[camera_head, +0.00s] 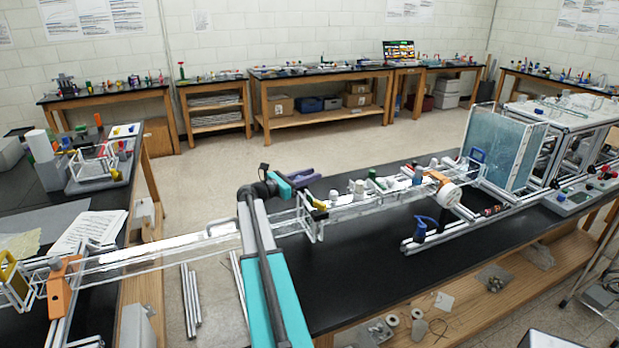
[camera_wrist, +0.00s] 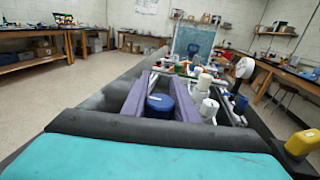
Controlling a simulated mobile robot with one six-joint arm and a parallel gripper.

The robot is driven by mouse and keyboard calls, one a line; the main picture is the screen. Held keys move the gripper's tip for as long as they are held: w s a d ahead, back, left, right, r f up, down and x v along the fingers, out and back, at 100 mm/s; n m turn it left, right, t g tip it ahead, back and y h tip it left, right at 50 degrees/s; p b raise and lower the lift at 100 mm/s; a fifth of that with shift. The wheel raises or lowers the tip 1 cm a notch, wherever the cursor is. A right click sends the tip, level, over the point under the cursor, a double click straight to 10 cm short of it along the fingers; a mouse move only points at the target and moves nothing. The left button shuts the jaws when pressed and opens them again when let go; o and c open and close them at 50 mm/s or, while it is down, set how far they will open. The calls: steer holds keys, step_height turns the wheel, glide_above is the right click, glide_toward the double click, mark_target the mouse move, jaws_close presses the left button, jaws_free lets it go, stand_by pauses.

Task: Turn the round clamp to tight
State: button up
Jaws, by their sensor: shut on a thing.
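My gripper (camera_head: 298,178) has purple fingers and reaches over the clear rail frame (camera_head: 345,210) in the head view. In the wrist view, a dark blue round knob (camera_wrist: 160,104) with a flat top sits between the two purple fingers (camera_wrist: 160,86). It looks like the round clamp. The gripper is shut on it, with a finger along each side. In the head view I cannot make out the knob, and my arm covers part of the rail. How far the knob is turned does not show.
White caps (camera_wrist: 209,109) stand right of the fingers, near a blue handle (camera_wrist: 240,103) and a yellow block (camera_wrist: 301,143). A white disc on an orange mount (camera_head: 447,193) and a teal panel (camera_head: 500,152) are farther along the black bench (camera_head: 375,265).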

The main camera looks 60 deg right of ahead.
steer(key=shift+s+a+f+m+g+y, duration=0.1)
steer(key=shift+s+m+g+y, duration=0.1)
steer(key=shift+m+g+y, duration=0.3)
steer(key=shift+s+a+f+m+g+y, duration=0.1)
steer(key=shift+s+m+g+y, duration=0.15)
steer(key=shift+g, duration=0.35)
steer(key=o, duration=1)
steer(key=shift+w+r, duration=0.1)
steer(key=shift+o, duration=0.3)
steer(key=shift+r+b, duration=0.3)
steer(key=shift+b, duration=0.05)
steer(key=shift+s+a+r+b, duration=0.75)
steer(key=shift+s+a+b, duration=0.55)
steer(key=shift+a, duration=0.95)
steer(key=shift+s+a+r+b, duration=0.85)
steer(key=shift+s+a, duration=0.75)
steer(key=shift+a, duration=0.65)
steer(key=shift+s+a+r+b, duration=0.65)
steer(key=shift+s+a+b, duration=0.65)
steer(key=shift+a, duration=0.95)
steer(key=shift+s, duration=0.15)
